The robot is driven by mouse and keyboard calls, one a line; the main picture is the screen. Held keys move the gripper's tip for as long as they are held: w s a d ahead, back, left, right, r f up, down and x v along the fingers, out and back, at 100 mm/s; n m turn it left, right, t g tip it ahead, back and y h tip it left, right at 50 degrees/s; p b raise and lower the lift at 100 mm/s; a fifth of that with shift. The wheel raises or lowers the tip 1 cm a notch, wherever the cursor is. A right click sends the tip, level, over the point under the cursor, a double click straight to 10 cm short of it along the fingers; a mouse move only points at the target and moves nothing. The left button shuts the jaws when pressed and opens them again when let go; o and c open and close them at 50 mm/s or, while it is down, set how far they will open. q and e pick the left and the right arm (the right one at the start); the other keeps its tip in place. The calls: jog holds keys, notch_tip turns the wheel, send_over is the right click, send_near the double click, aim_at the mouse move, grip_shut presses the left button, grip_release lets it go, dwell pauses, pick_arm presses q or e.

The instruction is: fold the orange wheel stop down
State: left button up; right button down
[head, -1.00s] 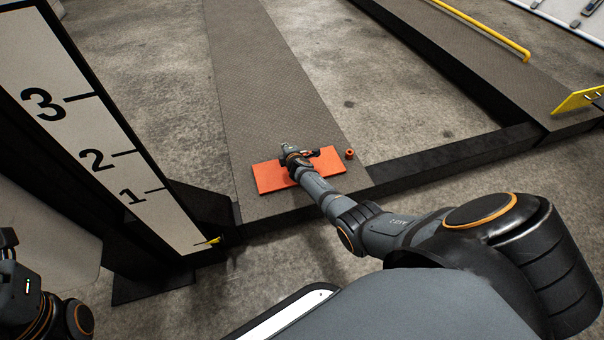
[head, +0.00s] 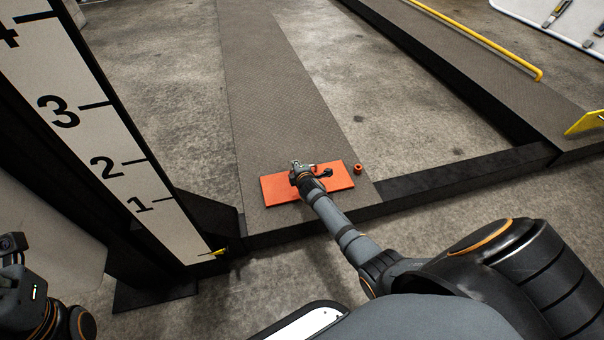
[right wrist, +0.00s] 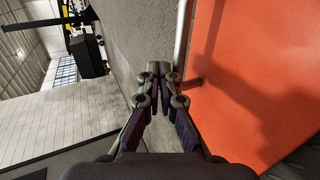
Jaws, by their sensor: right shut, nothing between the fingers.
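The orange wheel stop (head: 340,177) is a flat rectangular plate across the near end of the left grey runway. Its tilt is hard to judge from above. My right gripper (head: 301,166) is over the plate's far edge, its arm crossing the plate. In the right wrist view its fingers (right wrist: 160,78) are shut and empty, beside the orange plate (right wrist: 255,60), which fills the right side. Contact cannot be told. My left gripper (head: 20,275) is partly in view at the lower left, its fingers not clear.
A small orange knob (head: 358,169) sits right of the plate. The grey runway (head: 275,90) runs away from me. A numbered white scale board (head: 85,125) stands at left. A black crossbar (head: 450,180) leads to the right runway, with a yellow rail (head: 480,38) and yellow plate (head: 585,122).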

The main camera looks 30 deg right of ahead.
jog(key=v, duration=0.7)
jog(key=shift+s+r, duration=0.3)
